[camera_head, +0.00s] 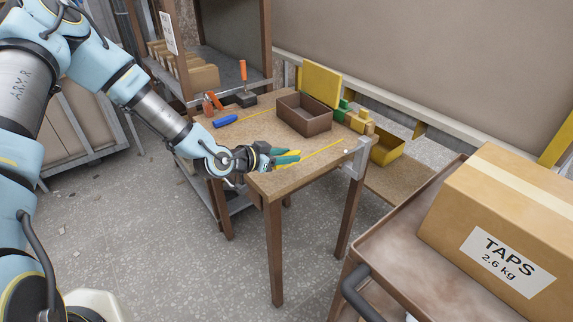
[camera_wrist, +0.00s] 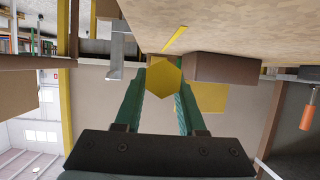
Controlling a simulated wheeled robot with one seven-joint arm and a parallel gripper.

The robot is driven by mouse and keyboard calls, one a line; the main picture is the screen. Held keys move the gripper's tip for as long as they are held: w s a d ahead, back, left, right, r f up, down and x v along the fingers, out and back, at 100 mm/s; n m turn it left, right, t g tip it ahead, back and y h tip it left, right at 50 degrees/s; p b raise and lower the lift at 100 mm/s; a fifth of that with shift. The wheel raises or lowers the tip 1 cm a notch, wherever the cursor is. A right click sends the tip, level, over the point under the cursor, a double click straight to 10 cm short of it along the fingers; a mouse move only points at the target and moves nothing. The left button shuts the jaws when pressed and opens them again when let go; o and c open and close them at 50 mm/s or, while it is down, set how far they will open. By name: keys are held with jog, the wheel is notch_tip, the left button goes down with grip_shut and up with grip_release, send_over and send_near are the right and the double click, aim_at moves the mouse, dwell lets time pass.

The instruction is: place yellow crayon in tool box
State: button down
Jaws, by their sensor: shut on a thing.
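My gripper (camera_head: 287,160) is low over the near right part of the workbench, its teal fingers pointing right. In the wrist view my gripper (camera_wrist: 163,92) is shut on the yellow crayon (camera_wrist: 163,79), whose six-sided end shows between the fingertips. In the head view the fingers mostly hide the crayon. A brown open-topped box (camera_head: 304,120), which looks like the tool box, stands on the bench beyond and apart from the gripper. It also shows in the wrist view (camera_wrist: 222,68), which is upside down.
The wooden workbench (camera_head: 300,177) has thin yellow strips on top. A yellow panel (camera_head: 321,81) and green and yellow blocks (camera_head: 352,119) stand behind the box. A blue object (camera_head: 226,121) and an orange-handled tool (camera_head: 243,72) are farther left. A cart with a carton (camera_head: 500,220) is at right.

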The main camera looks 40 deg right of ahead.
aim_at(287, 174)
notch_tip(287, 174, down, 4)
jog(key=shift+r+p, duration=0.2)
jog(key=shift+p, duration=0.35)
jog(key=shift+f, duration=0.15)
jog(key=shift+f+b, duration=0.2)
jog(key=shift+b, duration=0.1)
jog(key=c, duration=0.5)
grip_release()
jog(key=shift+r+p, duration=0.1)
jog(key=shift+p, duration=0.3)
